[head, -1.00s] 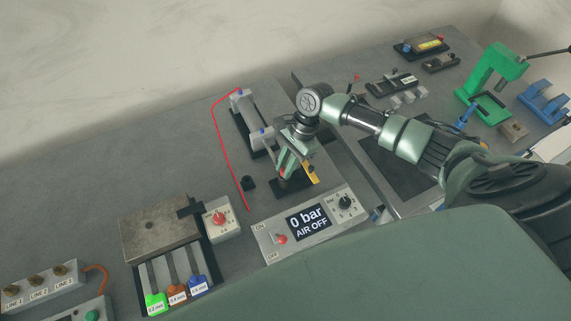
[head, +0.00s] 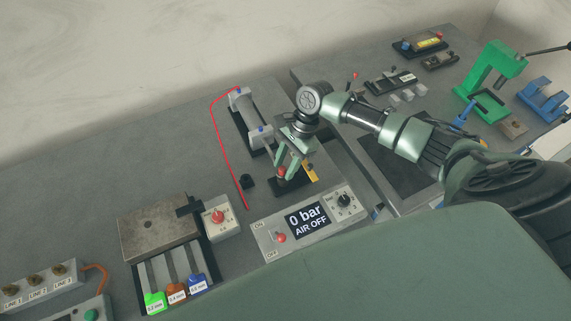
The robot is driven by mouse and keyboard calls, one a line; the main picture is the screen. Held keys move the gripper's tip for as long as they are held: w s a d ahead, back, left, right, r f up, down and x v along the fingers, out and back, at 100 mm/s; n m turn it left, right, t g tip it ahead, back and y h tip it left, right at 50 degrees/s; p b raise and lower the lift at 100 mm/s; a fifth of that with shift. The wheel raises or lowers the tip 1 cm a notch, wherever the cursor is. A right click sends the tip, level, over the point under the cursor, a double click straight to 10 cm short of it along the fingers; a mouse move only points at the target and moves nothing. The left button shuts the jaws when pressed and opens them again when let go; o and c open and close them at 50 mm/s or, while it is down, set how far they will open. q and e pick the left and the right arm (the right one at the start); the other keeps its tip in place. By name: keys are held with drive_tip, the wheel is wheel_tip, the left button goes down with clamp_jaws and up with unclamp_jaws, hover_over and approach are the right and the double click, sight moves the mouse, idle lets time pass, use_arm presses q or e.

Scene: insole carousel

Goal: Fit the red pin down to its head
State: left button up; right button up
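The red pin (head: 282,172) shows as a small red head above a dark base (head: 293,187) in front of the grey cylinder. How deep its shank sits cannot be seen. My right gripper (head: 287,170) points down over it with its fingers spread apart, one on each side of the red head. It looks open, and I cannot tell whether a finger still touches the pin. A yellow part (head: 310,173) stands just right of the fingers. My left gripper is not in view.
A grey cylinder (head: 246,117) with a red hose (head: 224,140) stands behind. The air panel (head: 308,220) in front reads 0 bar, AIR OFF. A green press (head: 490,82) is at right. Bench left of the hose is clear.

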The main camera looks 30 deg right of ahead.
drive_tip(key=b+v, duration=0.1)
drive_tip(key=v, duration=0.6)
drive_tip(key=shift+r+b, duration=0.2)
drive_tip(key=shift+b, duration=0.2)
drive_tip(key=shift+s+d+f, duration=0.1)
